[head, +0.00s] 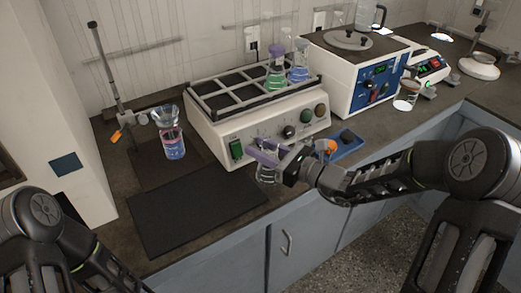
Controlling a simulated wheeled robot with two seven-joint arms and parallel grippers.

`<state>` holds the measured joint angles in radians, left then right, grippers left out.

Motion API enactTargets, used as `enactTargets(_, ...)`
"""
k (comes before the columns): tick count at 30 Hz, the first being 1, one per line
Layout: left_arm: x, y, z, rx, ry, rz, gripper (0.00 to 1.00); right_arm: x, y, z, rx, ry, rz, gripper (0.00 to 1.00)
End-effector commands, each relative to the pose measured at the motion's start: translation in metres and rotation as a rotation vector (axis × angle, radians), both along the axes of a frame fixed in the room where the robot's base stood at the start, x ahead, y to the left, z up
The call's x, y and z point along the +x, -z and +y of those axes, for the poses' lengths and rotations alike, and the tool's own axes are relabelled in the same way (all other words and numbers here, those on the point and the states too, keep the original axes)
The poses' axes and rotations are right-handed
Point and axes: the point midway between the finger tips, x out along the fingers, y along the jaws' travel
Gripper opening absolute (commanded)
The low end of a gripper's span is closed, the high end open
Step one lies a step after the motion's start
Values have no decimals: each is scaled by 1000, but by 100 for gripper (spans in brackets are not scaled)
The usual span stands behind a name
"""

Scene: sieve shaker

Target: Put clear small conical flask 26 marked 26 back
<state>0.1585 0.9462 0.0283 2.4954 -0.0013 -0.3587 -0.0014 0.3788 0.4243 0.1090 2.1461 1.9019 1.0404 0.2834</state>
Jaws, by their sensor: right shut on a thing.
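My right gripper (268,155) is shut on a small clear conical flask (267,175), in front of the shaker's front panel and above the bench's front edge. The flask looks upright and empty; any mark on it is too small to read. The white shaker (205,133) has a dark rack of square compartments on top. A flask with green liquid (276,75) and a flask with blue liquid (299,72) stand in its right part; the other compartments look empty. My left arm shows at the lower left, but its gripper is out of view.
A flask with pink and blue liquid (173,146) stands under a funnel (165,114) by a metal stand (108,75). A dark mat (195,212) lies clear in front. A blue tray (347,148) with small items sits right of my right gripper. A white-and-blue device (340,85) stands behind.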

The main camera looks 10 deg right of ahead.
Motion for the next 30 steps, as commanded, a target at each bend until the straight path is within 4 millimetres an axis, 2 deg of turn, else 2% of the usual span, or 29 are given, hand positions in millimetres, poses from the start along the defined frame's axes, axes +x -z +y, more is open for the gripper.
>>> enactTargets(13, 0, 5, 0, 0, 0, 0, 42, 0, 10, 0, 0, -1, -3, 0)
enactTargets(14, 0, 4, 0, 0, 0, 0, 42, 0, 9, 0, -1, -1, -2, 35)
enactTargets(15, 0, 3, 0, 0, 0, 0, 42, 0, 8, 0, -1, -1, -2, 39)
enactTargets(17, 0, 3, 0, 0, 0, 0, 42, 0, 8, 0, -1, -1, -2, 43)
enactTargets(30, 0, 0, 0, 0, 0, 0, 42, -1, 5, -1, -1, 0, -2, 43)
